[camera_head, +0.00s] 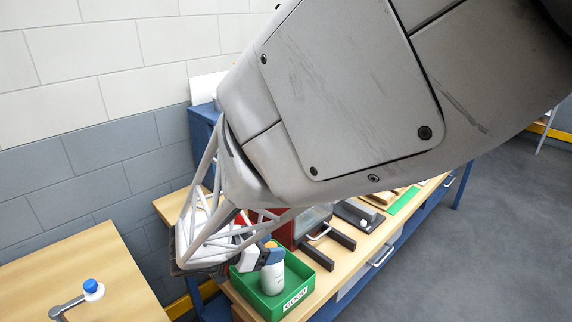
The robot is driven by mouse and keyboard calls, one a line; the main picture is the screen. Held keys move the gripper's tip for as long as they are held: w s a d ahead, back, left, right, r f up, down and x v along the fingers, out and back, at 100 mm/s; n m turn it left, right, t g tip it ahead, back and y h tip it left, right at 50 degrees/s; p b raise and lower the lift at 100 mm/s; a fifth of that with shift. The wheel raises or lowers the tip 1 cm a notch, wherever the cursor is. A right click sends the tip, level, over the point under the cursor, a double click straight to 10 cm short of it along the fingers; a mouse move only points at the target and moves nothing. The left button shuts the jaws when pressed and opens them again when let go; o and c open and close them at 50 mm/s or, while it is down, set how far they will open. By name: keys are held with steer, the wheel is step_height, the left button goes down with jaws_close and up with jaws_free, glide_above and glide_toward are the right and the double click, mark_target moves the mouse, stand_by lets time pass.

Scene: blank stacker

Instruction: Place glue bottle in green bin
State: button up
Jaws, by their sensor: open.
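The green bin (294,297) stands on the near end of the wooden bench, with a white label on its front wall. A white bottle (272,279) with a blue top, which looks like the glue bottle, is upright inside the bin's walls. My gripper (259,259) is open, beside the bottle's top on its left. My pale lattice-framed wrist and large grey arm link cover much of the view. They hide the fingers in part, so I cannot tell whether a finger touches the bottle.
A red box (287,231) and a dark fixture with a metal handle (320,233) stand behind the bin. A green strip (403,201) lies farther along the bench. A separate wooden table (90,275) at left carries a blue-and-white knob (93,290). Grey floor lies open at right.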

steer(key=shift+v, duration=2.55)
steer(key=shift+d+r, duration=0.1)
steer(key=shift+d, duration=0.05)
steer(key=s+d+r+n+g+y, duration=0.2)
steer(key=d+g, duration=0.1)
steer(key=d, duration=0.5)
steer(key=s+d+r+n+g+y, duration=0.2)
steer(key=d, duration=0.6)
steer(key=s+d+r+n+y, duration=0.4)
steer(key=s+d+n+y, duration=0.2)
steer(key=s+d, duration=0.5)
steer(key=shift+n+t+y, duration=0.3)
steer(key=shift+n+y, duration=0.1)
steer(key=shift+n, duration=0.2)
steer(key=shift+s, duration=0.1)
